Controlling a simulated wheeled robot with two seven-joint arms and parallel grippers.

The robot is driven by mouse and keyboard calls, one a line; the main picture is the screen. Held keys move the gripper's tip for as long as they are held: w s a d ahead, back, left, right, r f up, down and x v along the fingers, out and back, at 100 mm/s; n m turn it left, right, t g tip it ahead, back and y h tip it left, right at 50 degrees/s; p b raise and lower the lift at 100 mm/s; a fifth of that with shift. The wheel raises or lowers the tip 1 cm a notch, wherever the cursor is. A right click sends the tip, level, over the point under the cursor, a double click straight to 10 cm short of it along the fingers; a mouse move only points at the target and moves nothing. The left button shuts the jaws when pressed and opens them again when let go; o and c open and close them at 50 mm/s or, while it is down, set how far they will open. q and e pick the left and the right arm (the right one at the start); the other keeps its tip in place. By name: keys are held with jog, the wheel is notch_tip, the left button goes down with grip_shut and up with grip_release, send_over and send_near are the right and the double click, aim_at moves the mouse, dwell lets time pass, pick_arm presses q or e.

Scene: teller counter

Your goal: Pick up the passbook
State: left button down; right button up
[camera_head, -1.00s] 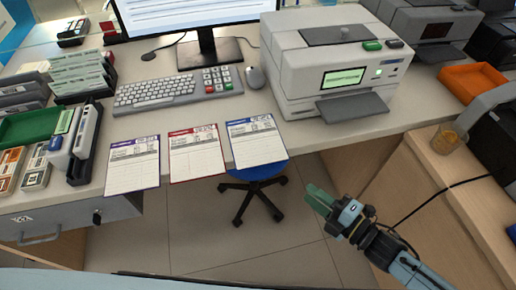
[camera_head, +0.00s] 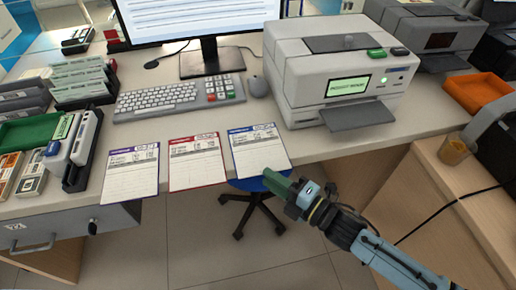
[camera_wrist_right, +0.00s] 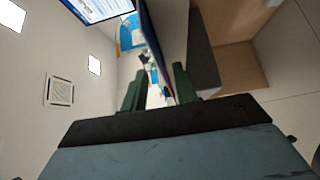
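Three flat passbook-like booklets lie in a row along the counter's front edge in the head view: a purple-edged one (camera_head: 131,174), a red-edged one (camera_head: 197,162) and a blue-edged one (camera_head: 258,149). Which one is the passbook is not clear. My right gripper (camera_head: 271,175), with green fingers, is at the lower front edge of the blue-edged booklet. In the right wrist view its two fingers (camera_wrist_right: 158,88) stand apart with a gap between them. I cannot tell whether the booklet's edge is in that gap. My left gripper is not in view.
A printer (camera_head: 335,70) with a front tray stands to the right. A blue stool (camera_head: 247,184) is below the counter edge.

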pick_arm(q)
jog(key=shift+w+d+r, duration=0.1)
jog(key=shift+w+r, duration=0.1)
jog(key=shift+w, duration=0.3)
pick_arm(e)
jog(key=shift+x, duration=1.2)
grip_shut()
